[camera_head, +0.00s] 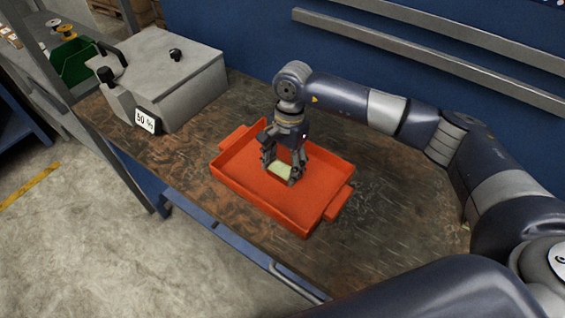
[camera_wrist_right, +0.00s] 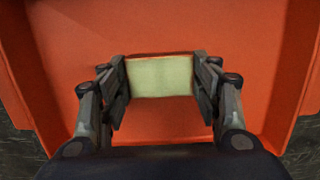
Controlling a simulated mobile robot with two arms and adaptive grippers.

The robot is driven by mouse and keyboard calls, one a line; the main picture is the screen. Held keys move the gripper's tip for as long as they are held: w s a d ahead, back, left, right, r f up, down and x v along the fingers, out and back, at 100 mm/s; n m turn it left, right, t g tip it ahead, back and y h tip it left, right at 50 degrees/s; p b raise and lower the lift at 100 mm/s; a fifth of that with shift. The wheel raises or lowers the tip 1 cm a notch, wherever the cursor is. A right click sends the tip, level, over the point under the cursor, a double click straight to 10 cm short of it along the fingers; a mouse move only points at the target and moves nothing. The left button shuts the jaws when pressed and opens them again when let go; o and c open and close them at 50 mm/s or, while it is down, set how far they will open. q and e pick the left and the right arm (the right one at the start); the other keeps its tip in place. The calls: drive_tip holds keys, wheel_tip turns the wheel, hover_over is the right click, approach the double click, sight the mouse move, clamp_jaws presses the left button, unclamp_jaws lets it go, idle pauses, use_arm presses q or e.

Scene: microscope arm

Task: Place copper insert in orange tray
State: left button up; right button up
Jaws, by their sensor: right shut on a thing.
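An orange tray (camera_head: 241,185) with a handle at each end sits on the worn wooden workbench. My right gripper (camera_head: 281,172) reaches down into the tray from above. It is shut on a small pale yellow-green block (camera_head: 281,170), the likely copper insert, though its colour is not coppery. In the right wrist view the block (camera_wrist_right: 160,76) sits between the two fingers (camera_wrist_right: 160,85), with the orange tray floor (camera_wrist_right: 160,25) behind it. I cannot tell whether the block touches the tray floor. My left gripper is not in view.
A grey box-shaped machine (camera_head: 175,75) with black knobs and a "50" label stands at the back left of the bench. A green bin (camera_head: 76,62) is beyond it. A blue wall with grey rails (camera_head: 430,40) closes the back. Bare bench surrounds the tray.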

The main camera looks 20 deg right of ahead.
sight(287, 165)
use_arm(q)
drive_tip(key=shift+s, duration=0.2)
use_arm(e)
drive_tip(key=shift+r, duration=0.1)
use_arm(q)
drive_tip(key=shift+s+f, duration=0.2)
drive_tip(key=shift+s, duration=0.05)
use_arm(e)
drive_tip(key=o, duration=1.5)
drive_tip(key=shift+o, duration=0.2)
drive_tip(key=shift+r, duration=0.3)
use_arm(q)
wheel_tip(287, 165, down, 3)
drive_tip(key=b, duration=0.3)
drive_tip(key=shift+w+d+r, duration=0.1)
use_arm(e)
wheel_tip(287, 165, up, 11)
drive_tip(key=d, duration=0.1)
drive_tip(key=shift+w+d+r, duration=0.15)
drive_tip(key=shift+w+d, duration=0.05)
drive_tip(key=shift+w, duration=0.25)
